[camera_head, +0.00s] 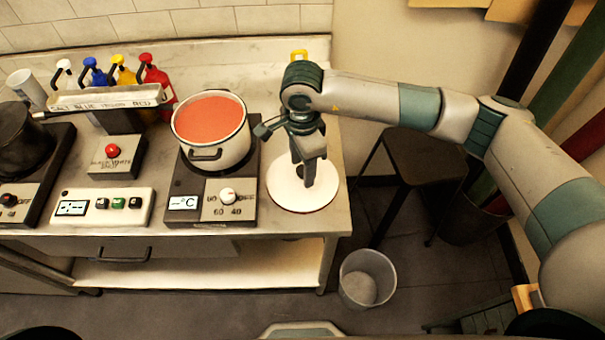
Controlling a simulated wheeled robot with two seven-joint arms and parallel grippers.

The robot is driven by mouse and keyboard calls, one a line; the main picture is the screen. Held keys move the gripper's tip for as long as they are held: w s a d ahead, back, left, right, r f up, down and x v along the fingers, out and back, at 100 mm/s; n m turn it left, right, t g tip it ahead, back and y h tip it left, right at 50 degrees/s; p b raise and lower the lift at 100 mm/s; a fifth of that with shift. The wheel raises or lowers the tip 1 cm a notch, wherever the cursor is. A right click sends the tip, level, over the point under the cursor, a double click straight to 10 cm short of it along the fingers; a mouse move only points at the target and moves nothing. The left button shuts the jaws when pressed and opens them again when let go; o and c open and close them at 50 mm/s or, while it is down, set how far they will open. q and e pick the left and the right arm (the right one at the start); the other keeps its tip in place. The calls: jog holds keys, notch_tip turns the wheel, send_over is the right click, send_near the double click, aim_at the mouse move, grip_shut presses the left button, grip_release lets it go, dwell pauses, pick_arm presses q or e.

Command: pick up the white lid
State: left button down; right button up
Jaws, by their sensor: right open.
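The white lid (290,195) is a round flat disc lying on the counter at its right end, beside the hot plate. My right gripper (309,182) is over the lid, pointing down, with its fingers open. My left gripper is not in view.
A white pot (238,148) of red liquid stands on a hot plate (240,207) just left of the lid. Coloured bottles (154,84) stand at the back left. A bin (367,279) and a dark stool (425,155) are on the floor to the right.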

dwell(0.4)
grip_shut()
jog(key=shift+r, duration=0.1)
jog(key=shift+r+b, duration=0.35)
jog(key=shift+b, duration=0.2)
jog(key=r+b, duration=0.2)
jog(key=r, duration=0.1)
jog(key=shift+d, duration=0.3)
jog(key=s+d+r+b, duration=0.4)
jog(key=s+d+r, duration=0.2)
jog(key=d, duration=0.3)
jog(key=shift+s+d+r+b, duration=0.15)
jog(key=shift+r+b, duration=0.2)
jog(key=shift+r, duration=0.2)
